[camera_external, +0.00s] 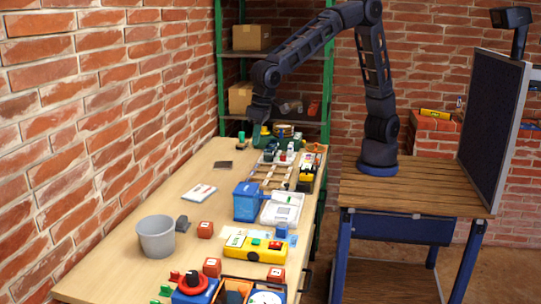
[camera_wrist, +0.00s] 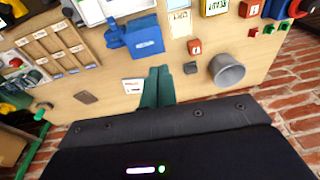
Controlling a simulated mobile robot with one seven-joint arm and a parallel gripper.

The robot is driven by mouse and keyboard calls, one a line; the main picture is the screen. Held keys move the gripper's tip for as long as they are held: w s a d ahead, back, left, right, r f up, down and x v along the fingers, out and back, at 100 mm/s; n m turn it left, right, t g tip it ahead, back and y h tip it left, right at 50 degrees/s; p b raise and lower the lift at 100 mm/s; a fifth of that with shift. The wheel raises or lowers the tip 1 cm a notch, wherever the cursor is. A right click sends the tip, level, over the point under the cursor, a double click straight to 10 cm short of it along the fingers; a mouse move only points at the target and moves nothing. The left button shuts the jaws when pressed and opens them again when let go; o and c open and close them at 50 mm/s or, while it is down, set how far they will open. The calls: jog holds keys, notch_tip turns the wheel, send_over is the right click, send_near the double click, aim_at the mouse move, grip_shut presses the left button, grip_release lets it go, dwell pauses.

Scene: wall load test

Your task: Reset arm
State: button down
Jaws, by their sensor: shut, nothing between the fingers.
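My gripper (camera_wrist: 158,86) shows in the wrist view with its two green fingers together and nothing between them. In the external view my arm arches from its stand on the right over to the far end of the long wooden table (camera_external: 135,262). Its end hangs above that table near the back, and the fingers are hard to make out there. In the wrist view the fingers point at the bare table area between the blue box (camera_wrist: 143,37) and the grey bucket (camera_wrist: 226,71).
A grey bucket (camera_external: 156,238), a blue box (camera_external: 247,202), a yellow device (camera_external: 256,248) and several small red blocks crowd the table's near half. A slatted wooden stand (camera_external: 420,190) carries my arm beside a dark panel (camera_external: 490,115). A green-framed shelf (camera_external: 218,70) and brick walls close the back and left.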

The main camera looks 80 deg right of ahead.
jog(key=s+d+r, duration=0.1)
jog(key=d+r, duration=0.3)
jog(key=d, duration=0.7)
jog(key=s+d+r+t, duration=0.1)
jog(key=d+r, duration=0.2)
jog(key=d, duration=0.7)
jog(key=s+d+r, duration=0.1)
jog(key=d+r, duration=0.3)
jog(key=d, duration=0.7)
jog(key=s+d+f+t, duration=0.1)
jog(key=s+d+f, duration=0.1)
jog(key=s+d, duration=1.6)
jog(key=shift+s+d+f+t, duration=0.2)
jog(key=shift+d+f+t, duration=0.1)
jog(key=shift+t, duration=0.1)
